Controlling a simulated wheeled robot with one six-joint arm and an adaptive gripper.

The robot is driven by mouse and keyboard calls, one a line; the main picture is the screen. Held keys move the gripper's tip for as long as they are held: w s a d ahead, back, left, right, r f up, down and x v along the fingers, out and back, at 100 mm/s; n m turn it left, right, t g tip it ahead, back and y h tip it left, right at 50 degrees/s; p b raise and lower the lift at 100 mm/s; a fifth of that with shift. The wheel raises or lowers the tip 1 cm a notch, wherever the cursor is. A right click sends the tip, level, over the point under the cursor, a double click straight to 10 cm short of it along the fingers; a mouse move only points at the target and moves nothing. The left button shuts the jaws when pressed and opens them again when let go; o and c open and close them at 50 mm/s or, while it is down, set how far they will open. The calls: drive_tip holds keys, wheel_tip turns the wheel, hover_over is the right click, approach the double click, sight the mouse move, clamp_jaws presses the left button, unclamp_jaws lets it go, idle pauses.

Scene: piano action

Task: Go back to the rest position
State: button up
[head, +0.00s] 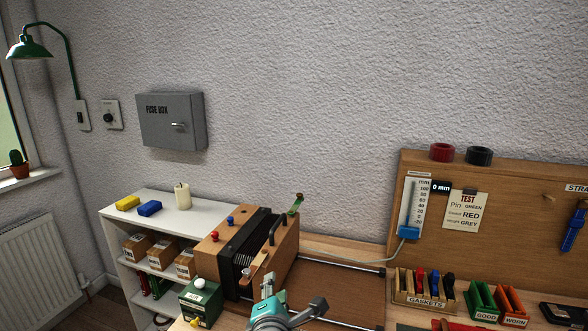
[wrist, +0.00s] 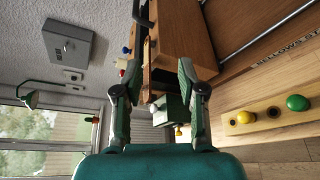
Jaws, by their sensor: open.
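My gripper (wrist: 154,82) is open in the wrist view, its two fingers spread with nothing held between them. Beyond the fingers is the wooden piano action box (wrist: 190,40); whether a finger touches it I cannot tell. In the head view my teal arm (head: 268,312) rises at the bottom edge, in front of the wooden box (head: 285,246) with its dark ribbed middle; the fingers cannot be made out there. A small green box (head: 202,302) with a white knob stands left of the arm. It also shows beyond the fingers in the wrist view (wrist: 172,112).
A white shelf (head: 150,205) with yellow and blue blocks and a candle stands left. Metal rails (head: 340,264) run right of the wooden box. A gasket rack (head: 425,300) and green and orange trays (head: 483,302) sit right. A strip with yellow and green knobs (wrist: 270,113) lies right of the gripper.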

drive_tip(key=s+d+f+m+g+y, duration=0.1)
drive_tip(key=s+d+f+m, duration=0.3)
drive_tip(key=s+d+f, duration=0.5)
drive_tip(key=s+d+f+m+y, duration=0.1)
drive_tip(key=s+d+f+m, duration=0.45)
drive_tip(key=s+f, duration=0.6)
drive_tip(key=s+d+r+m, duration=0.1)
drive_tip(key=s+m, duration=0.3)
drive_tip(key=s, duration=0.5)
drive_tip(key=s+d+r+m+h, duration=0.1)
drive_tip(key=s+d+m, duration=0.3)
drive_tip(key=s, duration=0.6)
drive_tip(key=s+d+r+m+h, duration=0.1)
drive_tip(key=s+d+m, duration=0.2)
drive_tip(key=s+m, duration=0.3)
drive_tip(key=s, duration=0.3)
drive_tip(key=shift+s, duration=0.4)
